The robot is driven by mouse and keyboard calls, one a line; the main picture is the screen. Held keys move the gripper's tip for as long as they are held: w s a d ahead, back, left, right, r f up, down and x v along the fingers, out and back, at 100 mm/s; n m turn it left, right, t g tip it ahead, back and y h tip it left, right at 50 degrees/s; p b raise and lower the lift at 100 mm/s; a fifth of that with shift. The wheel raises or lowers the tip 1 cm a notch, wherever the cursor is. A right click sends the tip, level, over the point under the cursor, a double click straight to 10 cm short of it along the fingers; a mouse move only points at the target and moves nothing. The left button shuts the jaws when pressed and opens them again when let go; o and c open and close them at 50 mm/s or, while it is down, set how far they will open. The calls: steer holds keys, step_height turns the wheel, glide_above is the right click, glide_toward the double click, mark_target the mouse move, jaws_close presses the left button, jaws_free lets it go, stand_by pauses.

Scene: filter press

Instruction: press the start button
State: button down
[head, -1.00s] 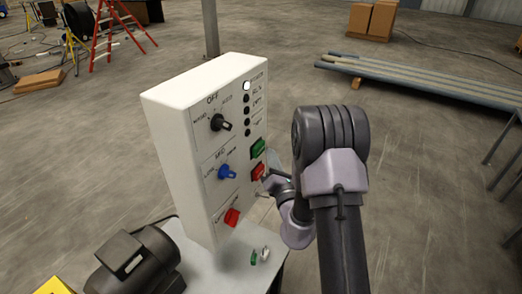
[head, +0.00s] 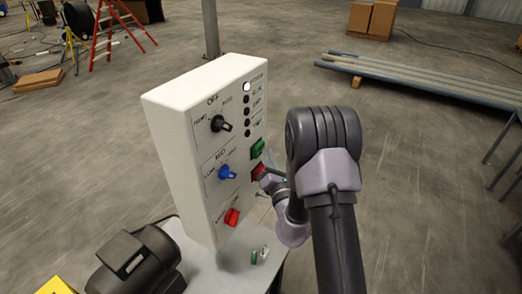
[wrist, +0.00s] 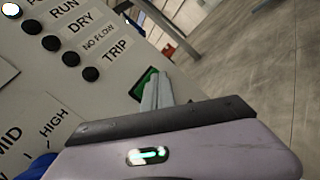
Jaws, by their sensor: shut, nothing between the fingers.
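The white control panel (head: 185,150) stands upright on a grey table. Its green button (head: 257,148) is on the right of the front face, with a red button (head: 257,169) just below, partly covered by my gripper. In the wrist view the green button (wrist: 143,84) is partly hidden behind my fingers. My gripper (head: 264,174) is shut and empty, its tips close to the panel face. In the wrist view my gripper (wrist: 155,84) points at the green button; I cannot tell whether it touches.
A black selector knob (head: 218,124), a blue knob (head: 226,172) and a red switch (head: 232,217) are on the panel face. Indicator lamps run down the upper right, the top one lit white. A dark motor (head: 135,262) sits at lower left.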

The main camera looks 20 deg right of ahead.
steer(key=shift+w+a, duration=0.25)
steer(key=shift+w, duration=0.1)
stand_by(0.4)
stand_by(0.3)
steer(key=shift+s+d, duration=0.6)
steer(key=shift+s, duration=0.2)
steer(key=s+d+b, duration=0.1)
steer(key=s, duration=0.1)
steer(key=s+d+b, duration=0.1)
steer(key=s+d, duration=0.1)
stand_by(0.8)
